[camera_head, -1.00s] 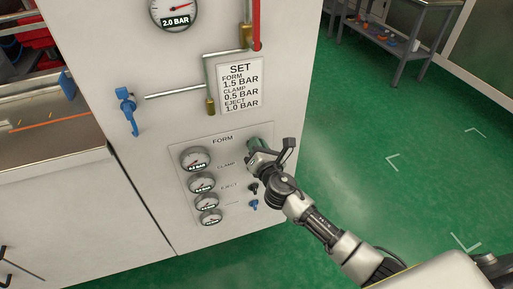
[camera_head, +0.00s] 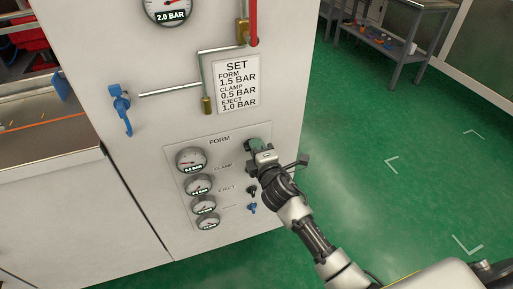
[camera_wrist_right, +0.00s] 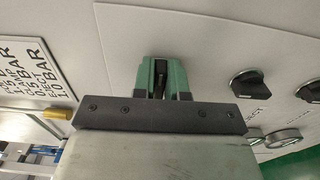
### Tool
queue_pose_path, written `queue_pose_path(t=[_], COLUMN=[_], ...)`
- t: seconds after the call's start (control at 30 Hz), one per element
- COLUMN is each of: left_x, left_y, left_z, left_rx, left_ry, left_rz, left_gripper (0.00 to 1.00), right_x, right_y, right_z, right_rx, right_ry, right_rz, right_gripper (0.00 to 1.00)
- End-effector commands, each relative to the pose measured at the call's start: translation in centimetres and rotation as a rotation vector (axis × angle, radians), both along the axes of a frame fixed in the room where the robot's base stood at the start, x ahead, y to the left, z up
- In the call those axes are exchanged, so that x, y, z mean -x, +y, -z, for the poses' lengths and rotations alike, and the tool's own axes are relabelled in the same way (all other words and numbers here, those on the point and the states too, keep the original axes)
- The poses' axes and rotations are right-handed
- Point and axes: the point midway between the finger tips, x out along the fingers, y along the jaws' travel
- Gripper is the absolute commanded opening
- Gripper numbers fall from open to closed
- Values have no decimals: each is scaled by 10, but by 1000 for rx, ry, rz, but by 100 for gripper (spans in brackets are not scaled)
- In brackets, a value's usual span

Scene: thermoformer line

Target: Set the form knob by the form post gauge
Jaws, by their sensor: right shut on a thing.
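My right gripper (camera_head: 254,146) is at the top right of the control panel, level with the FORM label. In the right wrist view its green fingers (camera_wrist_right: 163,78) are shut on the dark form knob (camera_wrist_right: 160,78), which shows as a narrow strip between them. The top gauge (camera_head: 191,160) beside the FORM label has a small readout that I cannot read surely. The set card (camera_head: 238,84) reads form 1.5 bar, clamp 0.5 bar, eject 1.0 bar. My left gripper is not in view.
Several gauges line the panel's left side. A black knob (camera_head: 252,190) and a blue knob (camera_head: 251,208) sit below my gripper. A large gauge (camera_head: 169,10) above reads 2.0 bar. A blue valve handle (camera_head: 122,108) is at left. The green floor (camera_head: 390,120) at right is clear.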

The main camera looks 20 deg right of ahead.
Motion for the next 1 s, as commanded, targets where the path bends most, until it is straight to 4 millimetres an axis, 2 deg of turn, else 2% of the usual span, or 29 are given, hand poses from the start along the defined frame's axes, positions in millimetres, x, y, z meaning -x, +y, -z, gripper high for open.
queue_pose_path(t=[0.37, 0.83, 1.0], left_x=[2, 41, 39], left_y=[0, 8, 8], left_z=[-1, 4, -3], left_rx=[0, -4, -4], left_ry=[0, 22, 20], left_rz=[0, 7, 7], left_gripper=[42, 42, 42], right_x=[0, 0, 0], right_y=[0, 3, 4], right_z=[4, 7, 9], right_rx=[-359, -805, -966], right_ry=[15, 31, 36], right_rz=[2, 3, 4], right_gripper=[0, 0, 0])
